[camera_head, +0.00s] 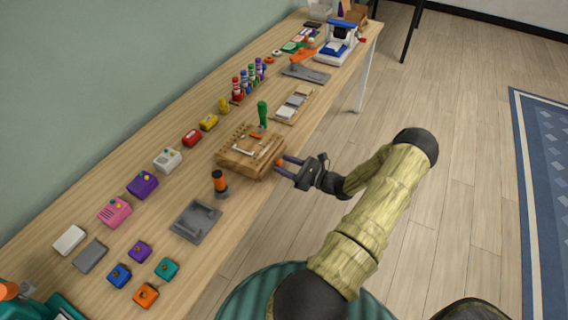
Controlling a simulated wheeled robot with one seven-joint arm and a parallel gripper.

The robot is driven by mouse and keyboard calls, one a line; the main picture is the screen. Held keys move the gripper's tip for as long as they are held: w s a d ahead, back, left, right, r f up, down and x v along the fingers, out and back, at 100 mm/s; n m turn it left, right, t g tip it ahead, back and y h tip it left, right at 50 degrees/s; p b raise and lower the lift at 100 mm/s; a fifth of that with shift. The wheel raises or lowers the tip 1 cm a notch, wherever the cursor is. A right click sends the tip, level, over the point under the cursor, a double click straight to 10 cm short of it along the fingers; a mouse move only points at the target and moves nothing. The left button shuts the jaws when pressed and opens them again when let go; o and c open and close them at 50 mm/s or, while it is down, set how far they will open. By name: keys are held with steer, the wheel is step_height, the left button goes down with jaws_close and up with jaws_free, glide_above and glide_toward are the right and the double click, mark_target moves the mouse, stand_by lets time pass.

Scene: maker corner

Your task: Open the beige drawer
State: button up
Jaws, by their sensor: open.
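A wooden box (237,162) with a pegged, slotted top stands at the table's front edge, in the middle of the picture. It is the nearest thing to my gripper; I cannot make out a separate beige drawer front on it. My gripper (280,164) is just to the right of the box, its two dark fingers pointing left at its side. The fingers are apart. A small orange spot shows between the fingertips, perhaps a knob; I cannot tell whether the fingers touch it.
A green-handled tool (262,113) stands at the back of the box. Several coloured boxes and blocks line the long table (60,206). The floor (460,150) to the right is clear up to a blue rug (545,170).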

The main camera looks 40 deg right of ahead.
steer(key=shift+w+a, duration=0.2)
steer(key=shift+w, duration=0.25)
